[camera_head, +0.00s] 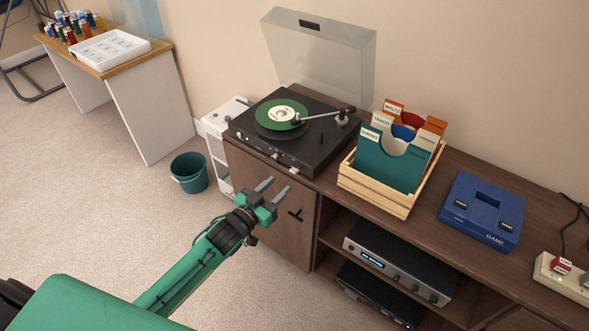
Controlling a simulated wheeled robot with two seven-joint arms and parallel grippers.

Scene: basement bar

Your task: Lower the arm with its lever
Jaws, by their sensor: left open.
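A black turntable (259,144) stands on the left end of the brown cabinet, its clear lid (322,60) raised. A green record with a pale label (282,114) lies on the platter. The silver tonearm (328,115) reaches from its pivot at the right, and its black head is over the record. I cannot tell whether the head touches the record. The small lever beside the pivot is too small to make out surely. My left gripper (273,187) is open and empty, in front of the cabinet and below the turntable's front edge. My right gripper is not in view.
A wooden crate of record sleeves (374,196) stands right of the turntable, then a blue game console (483,212). An amplifier (398,264) sits on the shelf below. A teal bin (189,173) and a white unit stand left of the cabinet. Open carpet lies at the left.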

